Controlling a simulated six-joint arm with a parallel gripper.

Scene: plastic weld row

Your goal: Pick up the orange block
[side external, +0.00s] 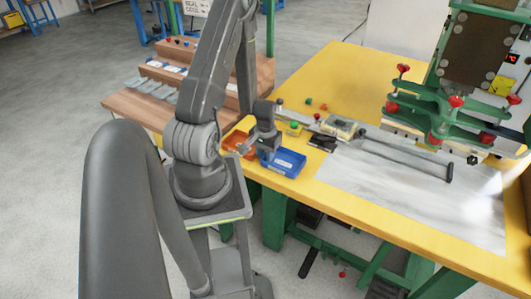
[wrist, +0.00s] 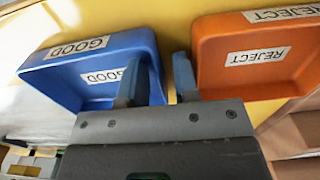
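A small orange block (side external: 323,107) appears to lie on the yellow table behind the metal rail in the side external view; it is only a few pixels across. I do not see it in the wrist view. My gripper (side external: 247,148) is low over the table's near left edge, by the two bins and well apart from the block. In the wrist view my gripper (wrist: 156,76) has its two blue-grey fingers apart with nothing between them.
A blue GOOD bin (side external: 284,162) and an orange REJECT bin (side external: 238,142) sit at the near left edge. A green piece (side external: 293,126) is near them. A rail fixture (side external: 339,128) and a green press (side external: 455,118) stand to the right. Yellow table is free at the back.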

